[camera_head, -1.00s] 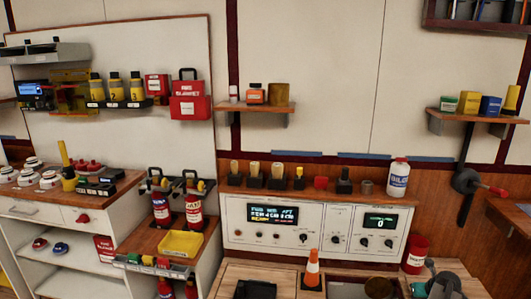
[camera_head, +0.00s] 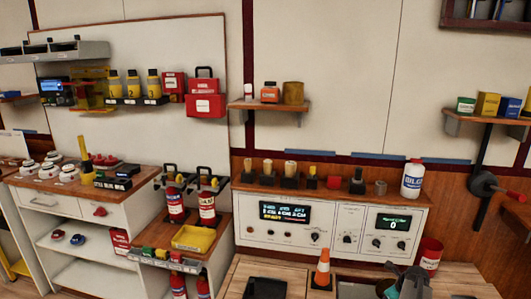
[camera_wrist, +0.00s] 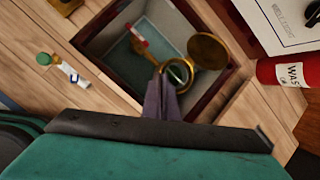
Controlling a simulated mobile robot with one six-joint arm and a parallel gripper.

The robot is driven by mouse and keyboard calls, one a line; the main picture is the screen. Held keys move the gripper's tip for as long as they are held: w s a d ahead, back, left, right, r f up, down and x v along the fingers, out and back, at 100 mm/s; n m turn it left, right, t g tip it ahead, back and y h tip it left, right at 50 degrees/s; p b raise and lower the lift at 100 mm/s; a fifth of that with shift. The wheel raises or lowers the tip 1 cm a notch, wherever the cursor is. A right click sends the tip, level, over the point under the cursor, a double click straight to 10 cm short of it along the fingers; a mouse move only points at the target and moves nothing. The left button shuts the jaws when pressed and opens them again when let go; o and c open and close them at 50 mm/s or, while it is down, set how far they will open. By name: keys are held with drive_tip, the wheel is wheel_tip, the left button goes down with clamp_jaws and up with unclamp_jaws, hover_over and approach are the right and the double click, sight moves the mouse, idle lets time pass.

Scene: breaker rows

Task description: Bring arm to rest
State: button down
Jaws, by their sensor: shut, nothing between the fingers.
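My gripper (camera_wrist: 161,90) shows in the wrist view as two grey fingers pressed together, with nothing between them. It is over an open square recess (camera_wrist: 108,22) in the wooden bench. Beyond the fingertips are a brass ring (camera_wrist: 180,76) and a round brass piece (camera_wrist: 207,51); I cannot tell whether they are joined. In the head view part of my arm shows at the bottom right, in front of the bench (camera_head: 462,283); the fingertips cannot be made out there.
An orange cone (camera_head: 322,269) stands near the control panel (camera_head: 330,222). A small white-and-green bottle (camera_wrist: 65,70) lies left of the recess. Shelves project from the wall above.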

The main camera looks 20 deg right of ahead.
drive_tip(key=w+a+f+n+g+y, duration=0.1)
drive_tip(key=w+a+n, duration=0.2)
drive_tip(key=a+n, duration=0.5)
drive_tip(key=w+a+f+n, duration=0.1)
drive_tip(key=w+a+n, duration=0.3)
drive_tip(key=a, duration=0.9)
drive_tip(key=w+a+f+n+g+y, duration=0.1)
drive_tip(key=w+a+n, duration=0.2)
drive_tip(key=a+n, duration=0.5)
drive_tip(key=s+a+n+g, duration=0.1)
drive_tip(key=s+a+n, duration=0.2)
drive_tip(key=a+n, duration=0.75)
drive_tip(key=s+a+n+g, duration=0.2)
drive_tip(key=a+n, duration=0.2)
drive_tip(key=a, duration=1.3)
drive_tip(key=s+f+g+p, duration=0.2)
drive_tip(key=s+f, duration=0.5)
drive_tip(key=s, duration=0.6)
drive_tip(key=s+f+g+p, duration=0.2)
drive_tip(key=s+f, duration=0.6)
drive_tip(key=s, duration=0.4)
drive_tip(key=shift+s+n+g, duration=0.35)
drive_tip(key=shift+s+g, duration=0.05)
drive_tip(key=shift+g, duration=0.2)
drive_tip(key=shift+d, duration=0.2)
